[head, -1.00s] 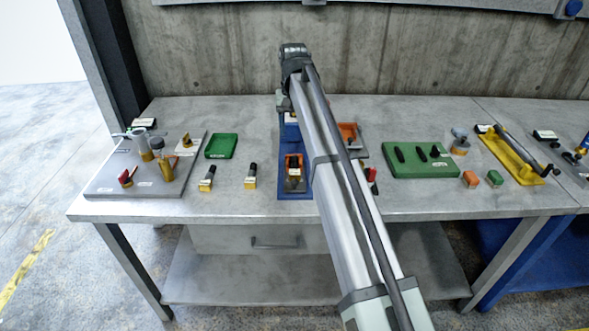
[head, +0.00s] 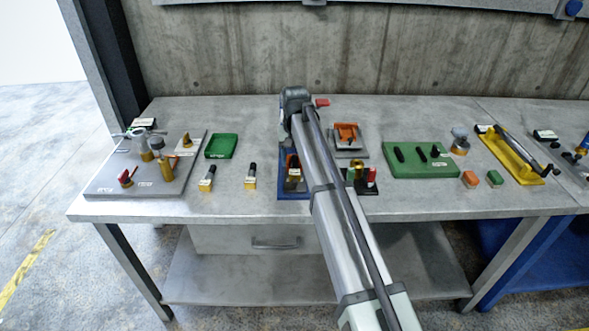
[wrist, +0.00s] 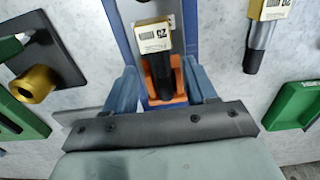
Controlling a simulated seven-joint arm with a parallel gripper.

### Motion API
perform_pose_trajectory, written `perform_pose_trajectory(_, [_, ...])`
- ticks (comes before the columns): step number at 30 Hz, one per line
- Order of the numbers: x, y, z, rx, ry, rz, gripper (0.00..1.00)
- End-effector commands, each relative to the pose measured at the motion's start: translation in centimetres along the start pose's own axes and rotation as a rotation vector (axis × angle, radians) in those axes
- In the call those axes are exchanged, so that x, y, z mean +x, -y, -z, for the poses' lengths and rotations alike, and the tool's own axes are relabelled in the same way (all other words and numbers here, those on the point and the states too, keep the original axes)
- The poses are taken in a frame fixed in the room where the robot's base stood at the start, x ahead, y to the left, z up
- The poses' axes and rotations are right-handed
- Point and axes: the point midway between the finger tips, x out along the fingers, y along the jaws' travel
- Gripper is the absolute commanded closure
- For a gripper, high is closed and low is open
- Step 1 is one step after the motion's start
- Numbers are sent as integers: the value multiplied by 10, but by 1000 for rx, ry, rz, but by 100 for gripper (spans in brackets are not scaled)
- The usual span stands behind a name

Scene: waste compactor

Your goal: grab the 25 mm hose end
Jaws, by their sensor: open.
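A hose end with a yellow block labelled 25 (wrist: 152,38) and a black body (wrist: 162,72) lies in an orange cradle on a blue base in the wrist view. In the head view the blue base (head: 290,193) stands at the middle of the bench, partly behind my arm. My gripper (wrist: 160,66) is open, with its two blue fingers on either side of the orange cradle (wrist: 160,98) in the picture. I cannot tell how high the fingertips are above it, or whether they touch anything. In the head view my arm mostly hides the gripper.
A similar yellow and black piece (wrist: 260,38), also labelled 25, lies beside the base. It shows in the head view (head: 251,176), with another (head: 207,178) farther left. A green tray (head: 221,146), a green board (head: 420,171) and a grey plate (head: 349,153) stand nearby.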

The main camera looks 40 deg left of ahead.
Motion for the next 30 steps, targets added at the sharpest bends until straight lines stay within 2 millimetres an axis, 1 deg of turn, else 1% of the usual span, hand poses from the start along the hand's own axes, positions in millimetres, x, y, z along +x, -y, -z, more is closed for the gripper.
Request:
perform_pose_trajectory(1, [8, -1, -2, 0, 1, 0, 44])
perform_pose_trajectory(3, [17, 0, -1, 0, 0, 0, 44])
perform_pose_trajectory(5, [22, 0, -1, 0, 0, 0, 44])
perform_pose_trajectory(7, [25, 0, -1, 0, 0, 0, 44])
perform_pose_trajectory(13, [25, 0, 0, 0, -1, 0, 44])
perform_pose_trajectory(30, [25, 0, 0, 0, -1, 0, 98])
